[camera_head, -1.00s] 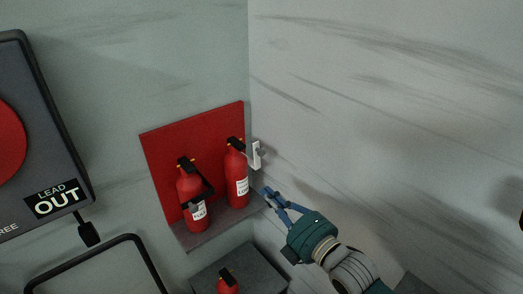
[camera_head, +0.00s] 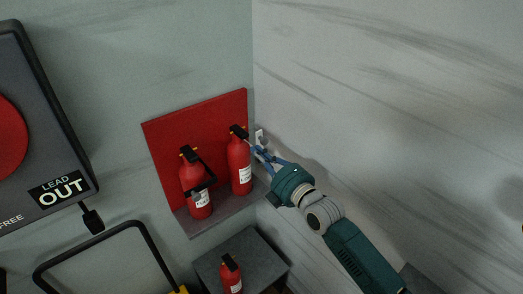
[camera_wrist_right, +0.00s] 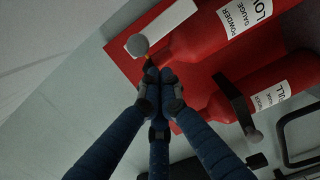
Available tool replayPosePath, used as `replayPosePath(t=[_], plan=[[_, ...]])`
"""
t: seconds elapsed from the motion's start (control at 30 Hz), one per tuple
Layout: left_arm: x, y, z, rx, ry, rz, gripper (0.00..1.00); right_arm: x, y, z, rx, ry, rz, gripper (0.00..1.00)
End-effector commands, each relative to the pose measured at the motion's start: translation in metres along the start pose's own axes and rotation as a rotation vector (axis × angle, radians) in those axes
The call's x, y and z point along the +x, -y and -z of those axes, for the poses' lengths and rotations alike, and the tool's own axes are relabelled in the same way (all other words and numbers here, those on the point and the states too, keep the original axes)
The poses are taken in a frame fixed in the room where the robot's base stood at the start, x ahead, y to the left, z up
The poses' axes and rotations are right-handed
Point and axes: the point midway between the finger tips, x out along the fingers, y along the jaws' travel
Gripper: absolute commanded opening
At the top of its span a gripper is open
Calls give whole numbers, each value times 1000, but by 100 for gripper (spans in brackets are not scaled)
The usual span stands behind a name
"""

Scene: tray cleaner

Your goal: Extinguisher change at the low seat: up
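Two red fire extinguishers stand upright on a low seat (camera_head: 222,214) before a red backboard (camera_head: 165,134). The right one, the low extinguisher (camera_head: 240,160), reads LOW in the right wrist view (camera_wrist_right: 230,38). The left one, the full extinguisher (camera_head: 193,177), reads FULL there (camera_wrist_right: 262,88). My right gripper (camera_head: 256,150) is at the low extinguisher's head, from the right. In the right wrist view its fingertips (camera_wrist_right: 160,74) come together at the black handle, which they mostly hide; they look shut on it. My left gripper is out of view.
A third red extinguisher (camera_head: 231,276) stands lower, by a dark grey block (camera_head: 240,252). A white bracket (camera_head: 260,134) is on the wall right of the backboard. A black frame (camera_head: 150,240) and a dark LEAD OUT panel (camera_head: 60,130) are at the left.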

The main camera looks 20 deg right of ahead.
Motion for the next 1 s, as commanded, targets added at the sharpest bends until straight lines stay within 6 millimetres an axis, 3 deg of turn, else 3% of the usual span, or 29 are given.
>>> replayPosePath(t=[0.13, 0.53, 0.73, 1.0], plan=[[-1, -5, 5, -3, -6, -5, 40, 2, 0, -9, -1, 1, 0, 0], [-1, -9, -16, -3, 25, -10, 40, 2, 0, -12, 10, 1, 1, 0], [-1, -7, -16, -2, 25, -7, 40, 4, -4, -24, 89, 1, 6, 0], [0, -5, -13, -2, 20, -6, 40, 4, -4, -26, 104, 1, 7, 0]])
